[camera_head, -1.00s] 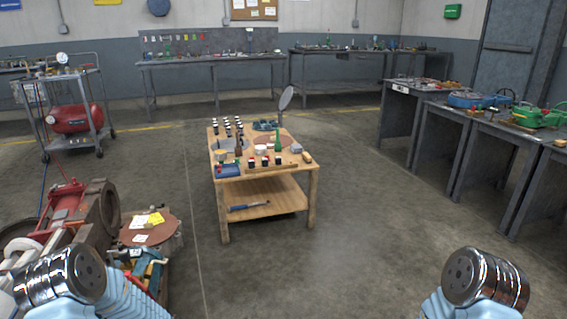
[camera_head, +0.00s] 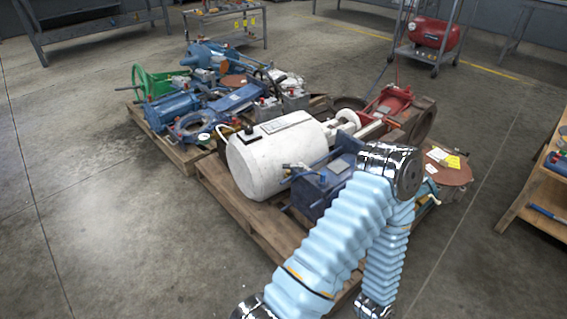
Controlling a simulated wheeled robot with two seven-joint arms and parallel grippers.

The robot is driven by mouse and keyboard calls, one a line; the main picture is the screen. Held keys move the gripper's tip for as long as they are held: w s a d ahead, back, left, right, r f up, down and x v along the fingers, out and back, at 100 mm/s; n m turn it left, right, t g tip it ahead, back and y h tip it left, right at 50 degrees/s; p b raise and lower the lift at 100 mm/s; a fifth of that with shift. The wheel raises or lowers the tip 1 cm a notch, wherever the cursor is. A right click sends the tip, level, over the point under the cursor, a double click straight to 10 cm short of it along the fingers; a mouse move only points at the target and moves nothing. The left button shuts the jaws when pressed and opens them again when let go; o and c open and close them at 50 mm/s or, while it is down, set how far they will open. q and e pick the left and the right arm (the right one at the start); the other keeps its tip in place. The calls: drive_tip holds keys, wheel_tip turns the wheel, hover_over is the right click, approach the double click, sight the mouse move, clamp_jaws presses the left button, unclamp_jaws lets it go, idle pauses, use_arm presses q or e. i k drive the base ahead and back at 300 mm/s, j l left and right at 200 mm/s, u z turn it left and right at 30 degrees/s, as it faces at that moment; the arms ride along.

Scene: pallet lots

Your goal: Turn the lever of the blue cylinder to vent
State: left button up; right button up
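Blue cylindrical equipment shows in the head view: a blue cylinder (camera_head: 172,110) lies on the left pallet (camera_head: 182,155), and another blue body (camera_head: 205,52) lies further back. A dark blue unit (camera_head: 318,190) with a small handle-like part stands on the near pallet (camera_head: 250,222), partly hidden by my arm. I cannot tell which of these carries the vent lever. One of my arms, with light blue bellows and chrome joints, crosses the lower right of the view. Neither gripper is in the frame.
A white tank (camera_head: 265,155) lies on the near pallet, next to red and rusty machine parts (camera_head: 388,105). A green handwheel (camera_head: 138,83) stands at the left pallet's edge. A wooden table (camera_head: 535,208) is at the right. The floor at left is clear.

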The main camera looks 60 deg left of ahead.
sight(300, 165)
drive_tip(key=u, duration=0.45)
drive_tip(key=j+u, duration=0.15)
drive_tip(key=u, duration=0.8)
drive_tip(key=j+u, duration=0.1)
drive_tip(key=u, duration=0.35)
